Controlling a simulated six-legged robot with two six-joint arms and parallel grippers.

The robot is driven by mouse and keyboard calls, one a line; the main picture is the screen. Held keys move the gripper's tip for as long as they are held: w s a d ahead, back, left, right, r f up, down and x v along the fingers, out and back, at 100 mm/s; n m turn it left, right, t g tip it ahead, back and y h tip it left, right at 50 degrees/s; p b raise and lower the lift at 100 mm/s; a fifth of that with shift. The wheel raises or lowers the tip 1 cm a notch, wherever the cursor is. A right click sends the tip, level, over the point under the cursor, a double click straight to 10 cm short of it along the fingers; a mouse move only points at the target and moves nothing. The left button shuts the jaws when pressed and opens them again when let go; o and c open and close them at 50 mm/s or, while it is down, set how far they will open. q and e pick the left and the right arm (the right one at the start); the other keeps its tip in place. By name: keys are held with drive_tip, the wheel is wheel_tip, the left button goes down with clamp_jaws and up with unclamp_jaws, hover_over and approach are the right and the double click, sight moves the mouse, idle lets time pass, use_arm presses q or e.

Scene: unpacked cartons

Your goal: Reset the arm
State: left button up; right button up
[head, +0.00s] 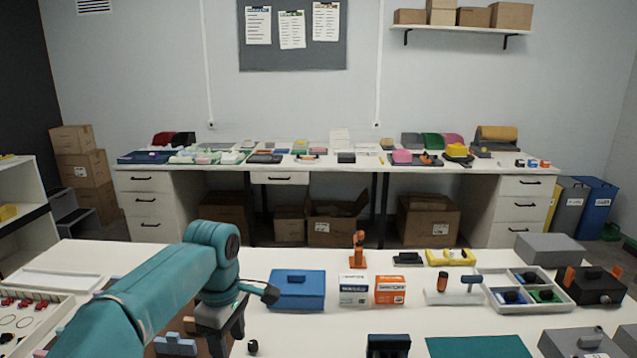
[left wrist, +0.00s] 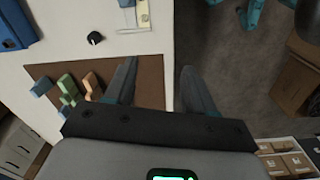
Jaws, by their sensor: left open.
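My left arm is teal and comes in from the left in the head view. It bends at an elbow, and its dark left gripper (head: 226,335) points down over the white table's near part. In the left wrist view the two grey fingers of the left gripper (left wrist: 159,68) are spread apart with nothing between them. They are over the edge of the table, beside a brown mat (left wrist: 150,85) with several small blocks (left wrist: 68,88). My right gripper is not in view.
A blue box (head: 297,290) and two small cartons (head: 354,290) stand beyond the gripper. A small black knob (head: 252,347) lies close to its right. A grey tray (head: 567,304) is at right. A teal mat (head: 478,347) lies at the front. Floor (left wrist: 225,60) shows past the table edge.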

use_arm(q)
drive_tip(key=s+a+f+g+p, duration=0.1)
drive_tip(key=s+f+g, duration=0.1)
drive_tip(key=s+f, duration=0.35)
drive_tip(key=s+a+f+m+g+h, duration=0.1)
drive_tip(key=s+f, duration=0.1)
drive_tip(key=f, duration=0.7)
drive_tip(key=s+a+f+g+p, duration=0.15)
drive_tip(key=s+f, duration=0.25)
drive_tip(key=f, duration=0.4)
drive_tip(key=s+d+f+m+t+h, duration=0.1)
drive_tip(key=s+d+f+m, duration=0.3)
drive_tip(key=s, duration=0.4)
drive_tip(key=s+d+f+m+t+h, duration=0.2)
drive_tip(key=s+d+f+m+t, duration=0.1)
drive_tip(key=s+f+m, duration=0.3)
drive_tip(key=shift+s+d+f+m+t, duration=0.3)
drive_tip(key=shift+s+d+m+t, duration=0.15)
drive_tip(key=shift+s+m, duration=0.55)
